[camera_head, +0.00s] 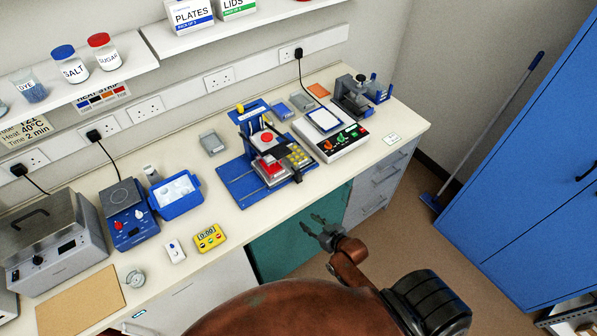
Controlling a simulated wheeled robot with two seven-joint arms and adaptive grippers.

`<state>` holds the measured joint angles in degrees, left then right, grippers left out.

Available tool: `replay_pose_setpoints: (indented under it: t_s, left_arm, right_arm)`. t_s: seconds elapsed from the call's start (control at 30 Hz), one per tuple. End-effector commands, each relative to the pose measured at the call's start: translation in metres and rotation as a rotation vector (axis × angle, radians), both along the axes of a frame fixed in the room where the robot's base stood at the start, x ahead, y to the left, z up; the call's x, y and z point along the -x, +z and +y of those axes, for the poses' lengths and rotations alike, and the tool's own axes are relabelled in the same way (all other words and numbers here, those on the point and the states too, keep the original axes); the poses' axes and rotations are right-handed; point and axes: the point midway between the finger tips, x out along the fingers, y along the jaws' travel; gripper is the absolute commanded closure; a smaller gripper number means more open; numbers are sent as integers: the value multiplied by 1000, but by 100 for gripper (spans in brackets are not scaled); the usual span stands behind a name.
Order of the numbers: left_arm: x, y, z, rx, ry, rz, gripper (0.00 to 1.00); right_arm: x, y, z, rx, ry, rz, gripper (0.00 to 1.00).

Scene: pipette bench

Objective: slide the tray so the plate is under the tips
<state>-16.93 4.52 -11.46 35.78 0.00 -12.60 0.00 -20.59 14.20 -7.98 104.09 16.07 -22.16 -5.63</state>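A blue pipette stand (252,122) rises from a blue base board (238,180) in the middle of the bench. A small red-and-pale plate (268,170) sits low on the board, at the front of the stand. The tray beneath it is hard to make out at this size. A block with yellow round spots (299,155) stands just right of the plate. The tips are too small to tell apart. My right gripper (308,224) is open and empty, in front of the bench edge and apart from the stand. My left gripper is out of view.
A white device with coloured knobs (336,142) stands right of the stand. A blue tub (177,194), a yellow timer (209,238) and a blue hotplate (127,214) stand to the left. Shelves hang above.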

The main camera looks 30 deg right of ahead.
Motion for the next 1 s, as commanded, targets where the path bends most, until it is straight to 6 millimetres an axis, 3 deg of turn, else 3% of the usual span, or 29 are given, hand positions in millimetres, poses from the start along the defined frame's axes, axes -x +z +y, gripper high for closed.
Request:
replay_pose_setpoints:
  t_s: [0.03, 0.27, 0.37, 0.57, 1.0]
  left_arm:
    - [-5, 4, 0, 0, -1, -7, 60]
    - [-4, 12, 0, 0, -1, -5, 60]
    - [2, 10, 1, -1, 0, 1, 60]
    - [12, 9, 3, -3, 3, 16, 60]
    - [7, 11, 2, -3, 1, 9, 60]
  right_arm:
    - [-5, 21, 2, -3, 7, -28, 67]
    - [-21, 96, 13, -18, 37, -130, 67]
    - [-30, 93, 8, -26, 32, -175, 67]
    - [-49, 105, -5, -42, 14, -298, 67]
    - [-78, 133, -39, -59, -43, -525, 67]
